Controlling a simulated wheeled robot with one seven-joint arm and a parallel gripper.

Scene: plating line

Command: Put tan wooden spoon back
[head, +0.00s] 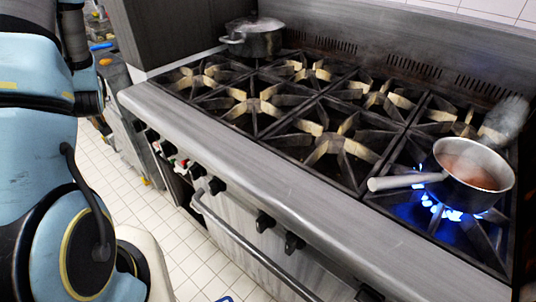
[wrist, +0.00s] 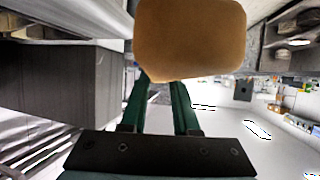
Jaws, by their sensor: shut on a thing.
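The tan wooden spoon (wrist: 190,38) fills the top middle of the wrist view as a broad, rounded tan shape, very close to the camera. Only this part of it shows, and the rest is cut off or hidden. My gripper (wrist: 166,90) has two green fingers that reach up to the spoon's lower edge and are shut on it. The grip point itself is partly hidden by the spoon. Neither the spoon nor my gripper can be made out in the head view, where my blue arm stands at the left.
A stove (head: 240,145) with several burners fills the head view. A saucepan (head: 474,180) with reddish contents sits over a lit blue flame at right. A lidded pot (head: 252,38) stands at the back left. White tiled floor (head: 150,205) lies open before the stove.

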